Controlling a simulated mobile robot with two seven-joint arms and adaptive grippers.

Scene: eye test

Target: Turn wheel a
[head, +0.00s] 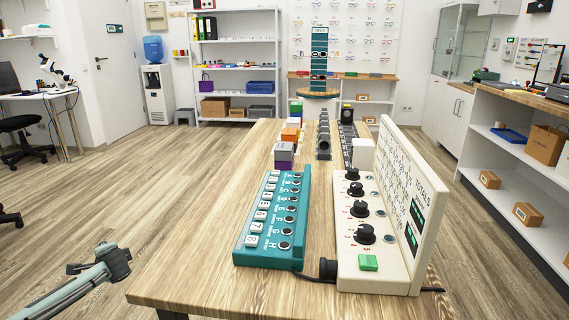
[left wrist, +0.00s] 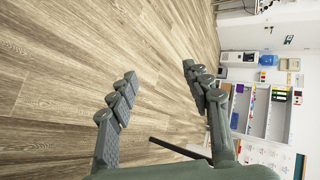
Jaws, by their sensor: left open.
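A beige control panel (head: 352,262) stands at the right of the wooden table, with several black knobs in a row. The nearest black knob (head: 365,235) is in front, and another black knob (head: 359,209) sits behind it. Their lettering is too small to tell which one is wheel a. My left arm (head: 112,264) comes in low at the left, beside the table and apart from the panel. My left gripper (left wrist: 159,72) is open and empty in the left wrist view, over the floor. My right gripper is not in view.
A teal box (head: 262,227) with white keys and round buttons lies left of the panel. An upright TOTALS board (head: 402,200) rises along the panel's right edge. A black plug (head: 327,269) and cable are at the front. The table's (head: 190,262) left front is bare.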

